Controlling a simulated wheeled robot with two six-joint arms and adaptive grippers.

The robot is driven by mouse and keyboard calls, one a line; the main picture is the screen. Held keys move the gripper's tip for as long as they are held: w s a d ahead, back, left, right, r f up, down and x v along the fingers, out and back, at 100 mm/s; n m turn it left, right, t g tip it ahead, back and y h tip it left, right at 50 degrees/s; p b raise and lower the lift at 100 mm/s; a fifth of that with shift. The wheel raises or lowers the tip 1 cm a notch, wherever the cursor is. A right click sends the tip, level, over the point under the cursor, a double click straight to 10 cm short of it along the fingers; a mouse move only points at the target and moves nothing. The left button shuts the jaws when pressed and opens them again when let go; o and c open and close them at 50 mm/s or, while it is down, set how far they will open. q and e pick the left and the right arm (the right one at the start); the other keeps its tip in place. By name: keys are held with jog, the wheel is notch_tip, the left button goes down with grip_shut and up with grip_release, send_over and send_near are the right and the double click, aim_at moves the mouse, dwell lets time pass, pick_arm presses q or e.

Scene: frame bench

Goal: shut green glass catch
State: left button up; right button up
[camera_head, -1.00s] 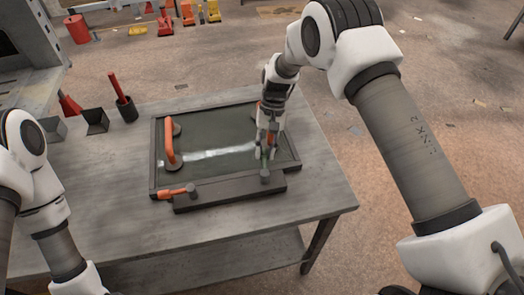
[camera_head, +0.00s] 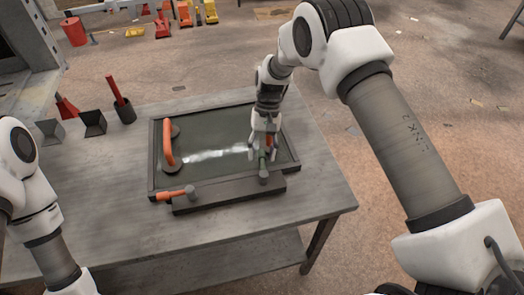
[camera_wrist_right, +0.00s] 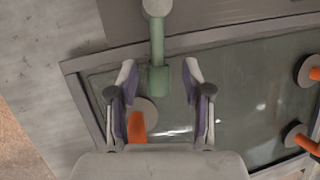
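The green catch (camera_head: 263,163) sits on the dark bar (camera_head: 222,193) along the front of the framed glass (camera_head: 215,125). In the right wrist view, its green rod (camera_wrist_right: 157,45) runs from a round grey pivot down to a thicker green knob over the glass edge. My right gripper (camera_wrist_right: 160,75) is open, with a fingertip on each side of the knob and gaps between. In the head view, my right gripper (camera_head: 263,152) points down at the catch. An orange catch (camera_head: 172,195) lies sideways at the bar's left end. My left gripper is out of view.
An orange two-cup handle (camera_head: 169,142) stands on the left of the glass. Another orange piece with a grey disc (camera_wrist_right: 145,107) lies below my right fingers. The bench front is clear.

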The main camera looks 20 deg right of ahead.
jog(key=v, duration=1.2)
